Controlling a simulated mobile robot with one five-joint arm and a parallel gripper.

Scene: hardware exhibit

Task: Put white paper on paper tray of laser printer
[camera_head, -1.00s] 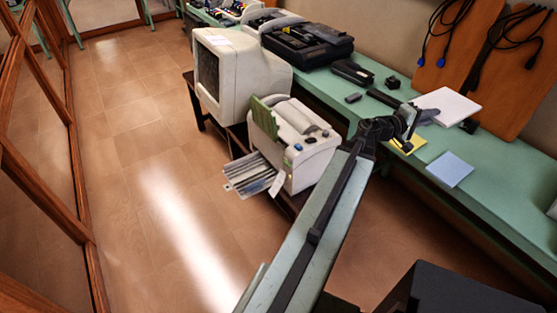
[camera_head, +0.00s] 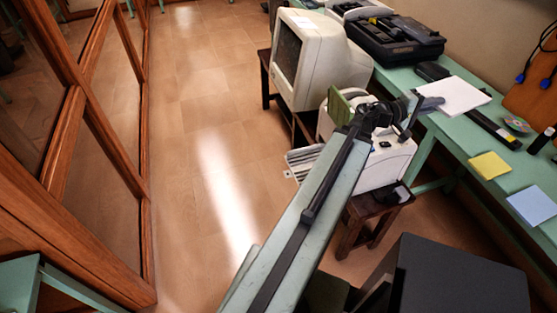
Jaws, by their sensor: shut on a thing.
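The white paper (camera_head: 457,97), a thick-looking sheet or stack, is held roughly flat at the tip of my gripper (camera_head: 416,110). My gripper is shut on its left edge; the fingertips are small and partly hidden. The paper appears above the near edge of the green bench. The laser printer (camera_head: 390,166) is a white machine with a raised green panel, on a dark wooden stool, below and left of the paper. Its grey striped paper tray (camera_head: 301,160) sticks out to the left. My arm hides the middle of the printer and part of the tray.
A white CRT monitor (camera_head: 318,62) stands behind the printer. The green bench (camera_head: 450,140) on the right carries a black machine (camera_head: 395,42), yellow paper (camera_head: 489,165), blue paper (camera_head: 533,205) and a disc (camera_head: 517,124). Wood-framed glass panels line the left; the tiled floor between is clear.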

